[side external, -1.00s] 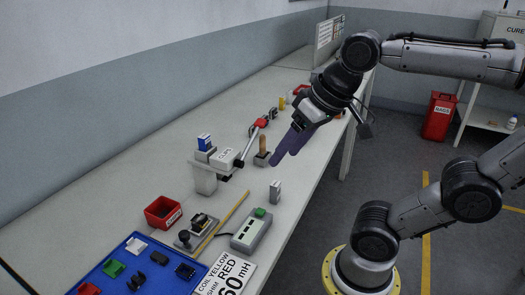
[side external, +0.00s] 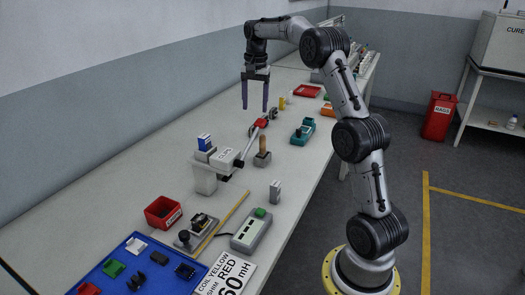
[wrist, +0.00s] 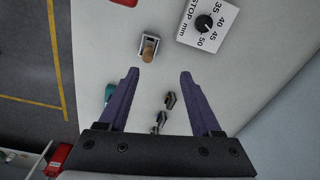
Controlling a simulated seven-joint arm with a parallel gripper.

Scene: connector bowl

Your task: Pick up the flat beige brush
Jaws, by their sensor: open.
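No thing here is clearly a flat beige brush. The nearest match is a tan upright piece (side external: 262,145) in a small grey block in the side view; I cannot tell whether it is the brush. In the wrist view a tan round-ended piece (wrist: 147,54) stands in a pale block, beyond and between my fingertips; it may be the same thing. My gripper (side external: 255,109) points down above the back part of the table, behind the tan piece. Its purple fingers are wide apart and empty, as the wrist view (wrist: 159,73) also shows.
A red-ended clamp fixture (side external: 228,157) stands left of the tan piece. A teal device (side external: 302,131) lies to its right. Small dark parts (wrist: 170,100) lie between my fingers in the wrist view. A red box (side external: 163,212) and blue tray (side external: 125,265) are at the front.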

